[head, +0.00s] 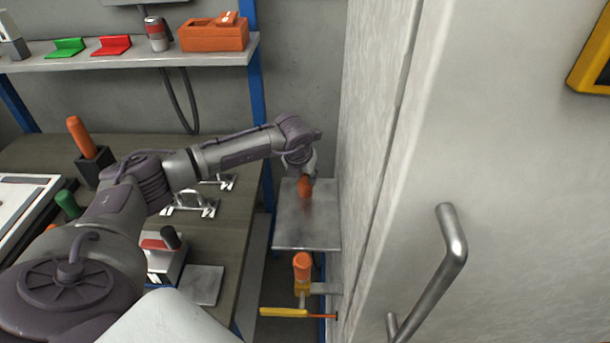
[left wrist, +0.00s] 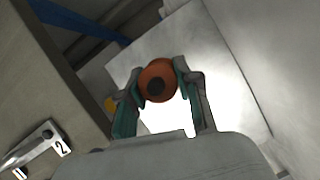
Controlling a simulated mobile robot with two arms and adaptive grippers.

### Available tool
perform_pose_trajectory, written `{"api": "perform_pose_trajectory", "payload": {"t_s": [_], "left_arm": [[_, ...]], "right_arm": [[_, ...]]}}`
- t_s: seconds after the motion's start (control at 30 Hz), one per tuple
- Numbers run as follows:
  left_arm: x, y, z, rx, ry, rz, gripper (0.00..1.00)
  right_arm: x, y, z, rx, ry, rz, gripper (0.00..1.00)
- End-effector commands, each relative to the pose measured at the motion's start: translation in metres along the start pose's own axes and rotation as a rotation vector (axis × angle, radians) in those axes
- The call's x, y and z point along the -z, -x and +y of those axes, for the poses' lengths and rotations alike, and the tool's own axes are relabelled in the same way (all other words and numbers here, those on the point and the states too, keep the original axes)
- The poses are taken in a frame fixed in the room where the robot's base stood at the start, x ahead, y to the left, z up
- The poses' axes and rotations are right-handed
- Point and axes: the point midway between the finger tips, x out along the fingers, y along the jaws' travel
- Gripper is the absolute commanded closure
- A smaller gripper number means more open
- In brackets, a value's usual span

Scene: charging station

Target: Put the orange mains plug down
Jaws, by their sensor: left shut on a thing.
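The orange mains plug (head: 304,187) is between the fingers of my left gripper (head: 307,178). In the left wrist view the plug (left wrist: 157,72) shows as a round orange body with a dark centre, and the two fingers of the gripper (left wrist: 157,82) close on it from both sides. The plug is over a small metal shelf plate (head: 303,232), which also shows bright in the left wrist view (left wrist: 235,65). I cannot tell whether the plug touches the plate. My right gripper is not in view.
A large pale cabinet with a metal handle (head: 453,250) stands close on the right. An orange and yellow clamp (head: 302,268) sits below the plate's front edge. The workbench (head: 228,222) on the left carries several tools. A shelf (head: 130,57) with an orange box (head: 214,38) is above. The plate's front part is bare.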

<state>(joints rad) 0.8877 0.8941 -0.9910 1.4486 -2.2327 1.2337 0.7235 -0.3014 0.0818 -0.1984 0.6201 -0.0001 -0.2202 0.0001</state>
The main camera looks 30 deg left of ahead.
Motion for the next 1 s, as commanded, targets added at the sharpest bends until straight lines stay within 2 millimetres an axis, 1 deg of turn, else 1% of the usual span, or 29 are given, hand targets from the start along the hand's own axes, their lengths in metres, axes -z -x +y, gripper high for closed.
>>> {"api": "perform_pose_trajectory", "payload": {"t_s": [0.1, 0.13, 0.2, 0.27, 0.53, 0.63, 0.67, 0.77, 1.0], "left_arm": [[0.002, -0.004, 0.000, 0.000, 0.000, 0.000, 1.00], [0.001, -0.003, 0.000, 0.000, 0.000, 0.000, 0.62], [0.001, -0.003, 0.000, 0.000, 0.000, 0.000, 0.51], [0.001, -0.003, 0.000, 0.000, 0.000, 0.000, 0.42], [0.001, -0.002, 0.000, 0.000, 0.000, 0.000, 0.42], [-0.001, 0.003, 0.000, 0.000, 0.000, 0.000, 0.42], [-0.001, 0.004, 0.000, 0.000, 0.000, -0.001, 0.42], [-0.001, 0.019, 0.001, 0.001, 0.000, -0.004, 0.42], [-0.001, 0.071, 0.000, 0.001, -0.002, -0.004, 0.42]], "right_arm": [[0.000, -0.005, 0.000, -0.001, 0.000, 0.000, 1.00], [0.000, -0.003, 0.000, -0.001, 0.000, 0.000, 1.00], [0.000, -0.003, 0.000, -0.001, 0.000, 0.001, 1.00], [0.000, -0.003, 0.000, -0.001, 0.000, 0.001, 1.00], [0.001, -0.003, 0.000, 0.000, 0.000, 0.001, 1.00], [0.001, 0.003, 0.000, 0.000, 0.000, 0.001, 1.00], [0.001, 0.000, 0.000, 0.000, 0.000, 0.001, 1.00], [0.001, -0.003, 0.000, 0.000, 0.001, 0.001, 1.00], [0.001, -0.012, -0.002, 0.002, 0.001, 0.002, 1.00]]}}
